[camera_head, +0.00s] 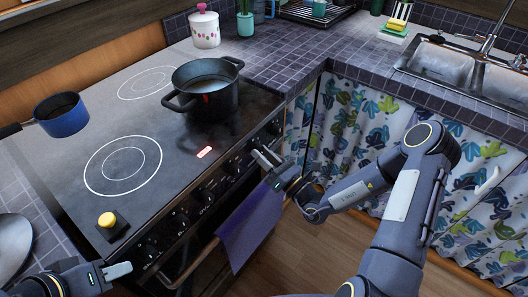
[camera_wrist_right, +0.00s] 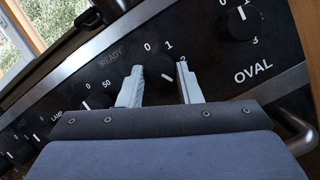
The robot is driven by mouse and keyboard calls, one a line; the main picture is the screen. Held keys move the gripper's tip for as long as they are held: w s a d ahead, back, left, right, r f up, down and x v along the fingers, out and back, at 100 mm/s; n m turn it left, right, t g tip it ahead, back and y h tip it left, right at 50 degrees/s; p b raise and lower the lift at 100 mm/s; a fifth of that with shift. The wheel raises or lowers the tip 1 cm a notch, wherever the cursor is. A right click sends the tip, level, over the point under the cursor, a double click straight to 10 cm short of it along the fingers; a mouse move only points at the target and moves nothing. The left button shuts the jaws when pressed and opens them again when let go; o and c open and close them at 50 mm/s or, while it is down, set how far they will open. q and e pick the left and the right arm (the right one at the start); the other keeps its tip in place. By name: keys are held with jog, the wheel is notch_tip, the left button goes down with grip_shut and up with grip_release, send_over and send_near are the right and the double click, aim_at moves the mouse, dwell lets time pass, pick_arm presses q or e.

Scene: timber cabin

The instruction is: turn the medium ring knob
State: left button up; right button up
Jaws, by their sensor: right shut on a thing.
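A row of dark round knobs runs along the stove's front panel. In the right wrist view, one knob (camera_wrist_right: 156,69) with marks 0, 1 and 2 sits between the fingertips of my right gripper (camera_wrist_right: 158,74), which is shut on it. Its ring label is hidden behind the gripper. The knob to its right (camera_wrist_right: 240,18) is labelled OVAL. In the head view, my right gripper (camera_head: 266,160) is at the stove's front panel. My left gripper (camera_head: 98,272) is at the lower left, near the stove's front corner; its finger gap is unclear.
A dark pot (camera_head: 207,92) stands on the stove top (camera_head: 125,115). A blue saucepan (camera_head: 62,116) is at the left, and a yellow button (camera_head: 107,220) is near the front corner. A purple towel (camera_head: 250,225) hangs on the front rail below the knobs.

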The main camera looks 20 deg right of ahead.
jog(key=shift+f, duration=0.1)
dwell(0.3)
jog(key=o, duration=1)
jog(key=shift+c, duration=0.2)
jog(key=v, duration=0.7)
jog(key=shift+s+d+b, duration=0.2)
jog(key=shift+s+b, duration=0.15)
jog(key=s+a+r+n+g+y+p, duration=0.2)
jog(key=s+a+r+n+g, duration=0.2)
jog(key=s+r+n+g, duration=0.45)
jog(key=s+a+r+n+g+y+p, duration=0.2)
jog(key=s+a+r+n+g, duration=0.35)
jog(key=n+g, duration=0.6)
jog(key=s+d+r+n+t+h+p, duration=0.2)
jog(key=s+d+r+n+t+h, duration=0.1)
jog(key=d+n+h, duration=0.2)
jog(key=s+d+r+n+t+h+p, duration=0.2)
jog(key=s+d+n+t+h, duration=0.2)
jog(key=d+n+h, duration=0.2)
jog(key=shift+s+d+r+n+h, duration=0.2)
jog(key=shift+s+r+n+h, duration=0.15)
jog(key=shift+n, duration=0.85)
